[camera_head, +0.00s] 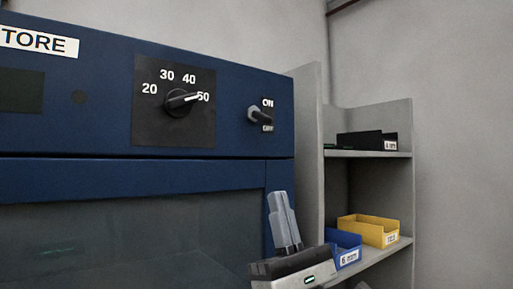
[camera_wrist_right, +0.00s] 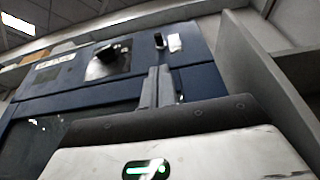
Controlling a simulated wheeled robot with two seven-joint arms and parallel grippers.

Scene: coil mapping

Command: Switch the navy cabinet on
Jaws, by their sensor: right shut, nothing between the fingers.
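The navy cabinet (camera_head: 110,170) fills the left of the head view. Its toggle switch (camera_head: 261,117) sits at the right end of the upper panel, between an ON label above and an OFF label below. The lever tilts slightly down, partly over the OFF label. The switch also shows in the wrist view (camera_wrist_right: 159,41). My right gripper (camera_head: 278,197) is shut and empty, pointing up, below the switch and apart from it. Its fingers also show in the wrist view (camera_wrist_right: 158,80). My left gripper is not in view.
A dial (camera_head: 181,101) left of the switch points near 50. Grey shelves (camera_head: 384,155) stand to the right with a blue bin (camera_head: 347,252), a yellow bin (camera_head: 372,231) and a black bin (camera_head: 360,141).

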